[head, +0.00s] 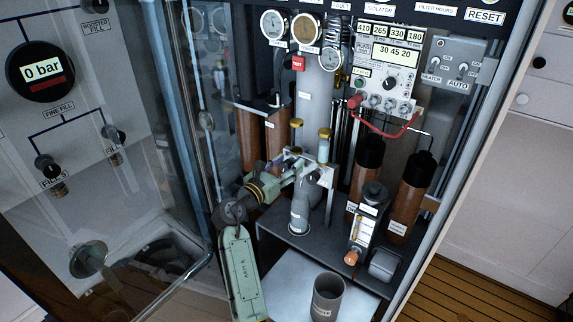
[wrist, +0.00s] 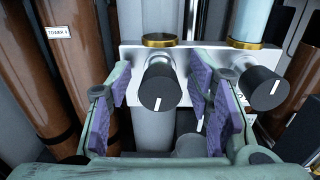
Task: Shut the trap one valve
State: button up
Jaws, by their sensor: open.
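Two black valve knobs with white marks stand out from a pale bracket (wrist: 128,58) below gold-collared trap tubes. The left knob (wrist: 158,84) has its white mark near vertical, low on its face. The right knob (wrist: 262,90) has its mark tilted. In the head view, my gripper (head: 297,168) is at the bracket and hides most of the left knob.
Brown towers (head: 248,138) stand behind on the left, with more on the right (head: 407,200). A grey cup (head: 327,297) stands on the shelf in front. An open glass door (head: 160,150) is left of my arm.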

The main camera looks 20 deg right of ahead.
grip_shut()
dwell(0.5)
